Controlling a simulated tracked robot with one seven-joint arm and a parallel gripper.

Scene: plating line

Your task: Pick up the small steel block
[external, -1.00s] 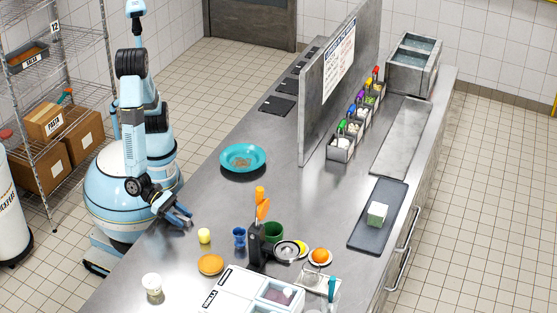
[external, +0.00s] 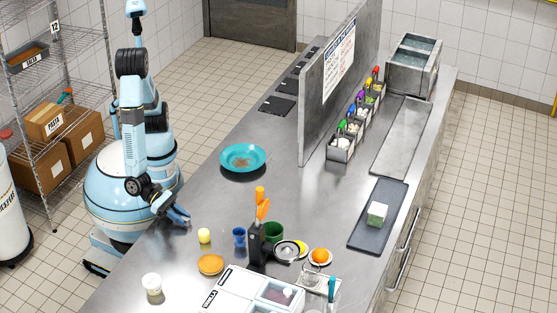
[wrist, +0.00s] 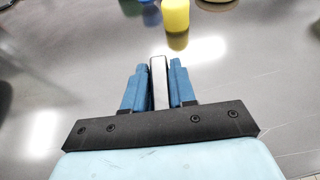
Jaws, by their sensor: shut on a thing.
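In the wrist view, my gripper (wrist: 160,88) has its two blue fingers closed on the small steel block (wrist: 159,84), a narrow upright piece with a pale top face between them. In the external view, my gripper (external: 180,217) is low over the near left edge of the steel counter. The block is too small to make out there. I cannot tell whether the block touches the counter.
A yellow cup (external: 204,236) stands just right of my gripper, with a blue cup (external: 239,237) beyond it. An orange-brown round dish (external: 210,264) and a white tub (external: 152,284) are nearer the front. A teal plate (external: 243,158) sits farther back.

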